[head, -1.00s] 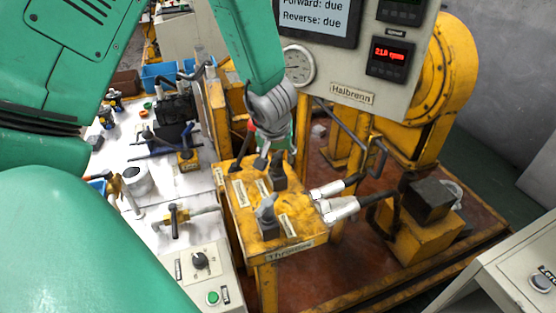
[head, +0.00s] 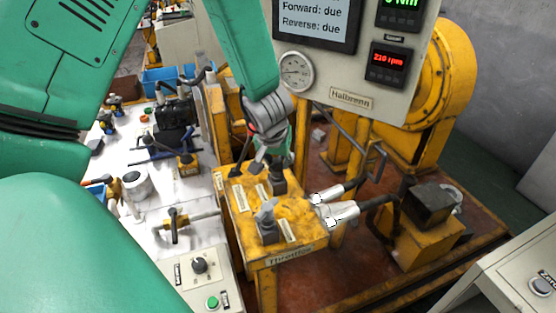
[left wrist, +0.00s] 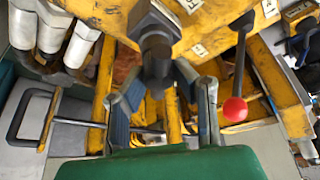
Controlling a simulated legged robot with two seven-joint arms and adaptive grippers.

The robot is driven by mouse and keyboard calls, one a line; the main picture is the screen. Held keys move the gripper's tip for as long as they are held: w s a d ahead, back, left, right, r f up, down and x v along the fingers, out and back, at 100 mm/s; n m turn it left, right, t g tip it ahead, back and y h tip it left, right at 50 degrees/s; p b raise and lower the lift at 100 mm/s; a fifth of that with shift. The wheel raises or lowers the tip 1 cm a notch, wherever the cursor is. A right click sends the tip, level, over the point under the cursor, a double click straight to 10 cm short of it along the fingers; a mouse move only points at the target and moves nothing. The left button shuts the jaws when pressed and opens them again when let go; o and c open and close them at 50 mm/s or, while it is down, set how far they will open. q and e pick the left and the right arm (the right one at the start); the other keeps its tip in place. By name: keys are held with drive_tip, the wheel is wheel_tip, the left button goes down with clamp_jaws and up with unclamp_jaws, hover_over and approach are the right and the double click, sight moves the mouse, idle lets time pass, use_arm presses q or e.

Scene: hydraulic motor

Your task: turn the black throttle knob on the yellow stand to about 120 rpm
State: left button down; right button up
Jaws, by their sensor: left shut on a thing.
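The yellow stand (head: 240,225) carries two dark knobs with grey tops. The far knob (head: 278,183) is under my left gripper (head: 267,164); the near knob (head: 267,224) stands free close to the front label, which seems to read "Throttling". In the left wrist view, the blue-grey fingers of my left gripper (left wrist: 161,78) stand on both sides of the black far knob (left wrist: 157,52) and are shut on it. The exact contact is partly hidden. The speed display (head: 388,60) appears to read 210 rpm. My right gripper is not in view.
A red-ball lever (left wrist: 235,109) stands close beside the left gripper. Silver hose fittings (head: 338,211) stick out from the stand's right side. A control box (head: 200,268) is at the front left. The white table (head: 190,235) holds several tools. A gauge (head: 296,72) hangs behind.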

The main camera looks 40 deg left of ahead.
use_arm(q)
drive_tip(key=m, duration=0.2)
drive_tip(key=m+h, duration=0.1)
drive_tip(key=m, duration=0.1)
drive_tip(key=shift+s+f+h+p, duration=0.1)
drive_tip(key=shift+h+p, duration=0.2)
drive_tip(key=m+h, duration=0.1)
drive_tip(key=m, duration=0.1)
drive_tip(key=m+p, duration=0.1)
drive_tip(key=m, duration=0.1)
drive_tip(key=shift+d+m+h, duration=0.1)
drive_tip(key=shift+m+h, duration=0.3)
drive_tip(key=c, duration=1.3)
unclamp_jaws()
